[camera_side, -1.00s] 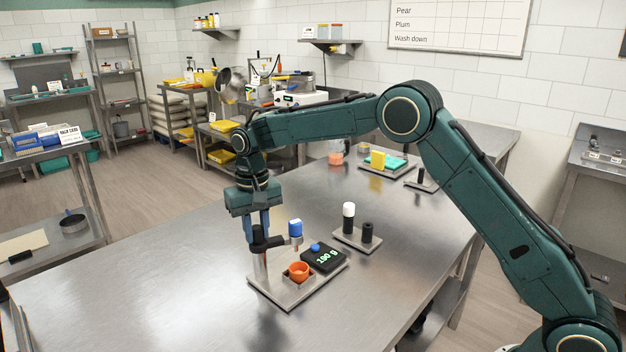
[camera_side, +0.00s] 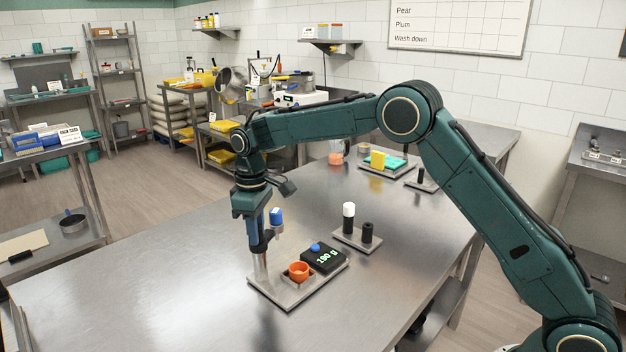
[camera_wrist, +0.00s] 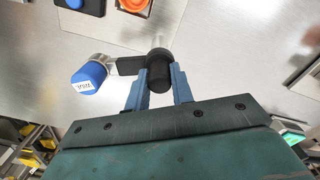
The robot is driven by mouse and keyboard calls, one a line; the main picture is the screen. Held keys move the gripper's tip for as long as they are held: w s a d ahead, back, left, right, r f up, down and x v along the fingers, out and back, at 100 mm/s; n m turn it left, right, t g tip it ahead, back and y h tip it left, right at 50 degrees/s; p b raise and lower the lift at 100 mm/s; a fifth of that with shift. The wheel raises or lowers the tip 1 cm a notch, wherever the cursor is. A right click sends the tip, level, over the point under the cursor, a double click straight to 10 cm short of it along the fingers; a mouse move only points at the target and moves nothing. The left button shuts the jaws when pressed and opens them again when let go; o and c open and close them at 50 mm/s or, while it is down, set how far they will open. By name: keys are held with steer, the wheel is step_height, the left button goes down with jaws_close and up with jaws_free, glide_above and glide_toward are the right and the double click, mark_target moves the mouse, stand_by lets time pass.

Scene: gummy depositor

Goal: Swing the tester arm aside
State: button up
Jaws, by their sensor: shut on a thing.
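The tester arm is a black swinging piece (camera_wrist: 130,66) with a blue-capped head (camera_wrist: 88,78) at its end, on a metal post (camera_side: 262,267). In the side view the blue head (camera_side: 276,216) stands just right of my gripper (camera_side: 258,240), toward the back, away from the orange cup. My gripper (camera_wrist: 159,96) is shut on the black knob (camera_wrist: 159,72), with a blue finger on each side of it.
A small stand (camera_side: 345,237) with a white-topped peg and a black peg is to the right on the steel table. A tray (camera_side: 384,168) with yellow and teal items lies farther back. The table (camera_side: 150,270) is clear at left and front.

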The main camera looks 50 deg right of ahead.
steer(key=shift+r, duration=0.1)
stand_by(0.4)
steer(key=o, duration=1)
steer(key=shift+r, duration=0.1)
step_height(320, 180, up, 14)
steer(key=shift+f, duration=0.2)
stand_by(0.3)
